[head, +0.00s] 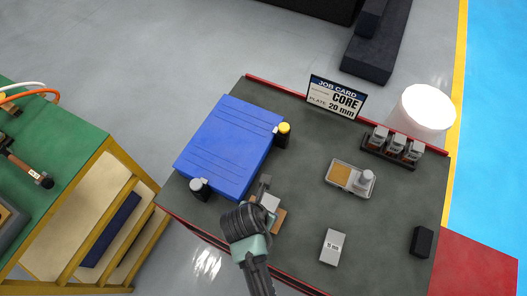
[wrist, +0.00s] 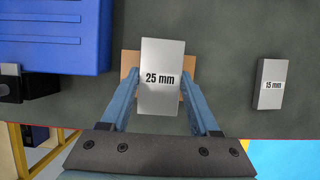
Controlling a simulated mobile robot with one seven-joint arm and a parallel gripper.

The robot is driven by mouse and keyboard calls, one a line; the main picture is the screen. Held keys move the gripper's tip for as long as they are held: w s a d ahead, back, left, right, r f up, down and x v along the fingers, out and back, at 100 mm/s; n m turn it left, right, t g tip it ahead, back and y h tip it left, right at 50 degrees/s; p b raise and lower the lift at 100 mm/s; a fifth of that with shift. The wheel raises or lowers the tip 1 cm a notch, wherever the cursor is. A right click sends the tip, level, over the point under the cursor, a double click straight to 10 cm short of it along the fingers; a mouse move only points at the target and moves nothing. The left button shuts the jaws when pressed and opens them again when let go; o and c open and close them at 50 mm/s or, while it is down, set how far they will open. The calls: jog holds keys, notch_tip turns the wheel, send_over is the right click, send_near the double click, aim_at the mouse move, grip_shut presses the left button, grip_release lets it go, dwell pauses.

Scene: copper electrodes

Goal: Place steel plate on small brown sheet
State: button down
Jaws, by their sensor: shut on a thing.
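A steel plate labelled 25 mm (wrist: 160,78) is between the two fingers of my gripper (wrist: 161,76), which is shut on it. The plate also shows in the head view (head: 270,202), partly behind my gripper (head: 262,200). A small brown sheet (wrist: 129,62) lies on the dark table under the plate. The plate covers most of it, and brown edges show to both sides. Its right part shows in the head view (head: 279,221). I cannot tell whether the plate touches the sheet.
A second steel plate labelled 15 mm (wrist: 271,84) lies to the right. A blue block (head: 228,146) is on the left, with small black holders beside it. A job card reading 20 mm (head: 336,97), a tray (head: 352,190) and a black block (head: 421,241) stand farther right.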

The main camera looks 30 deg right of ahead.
jog(key=shift+w+f, duration=0.15)
jog(key=shift+f, duration=0.5)
jog(key=shift+f, duration=0.1)
jog(key=shift+c, duration=0.6)
grip_release()
jog(key=shift+f, duration=0.15)
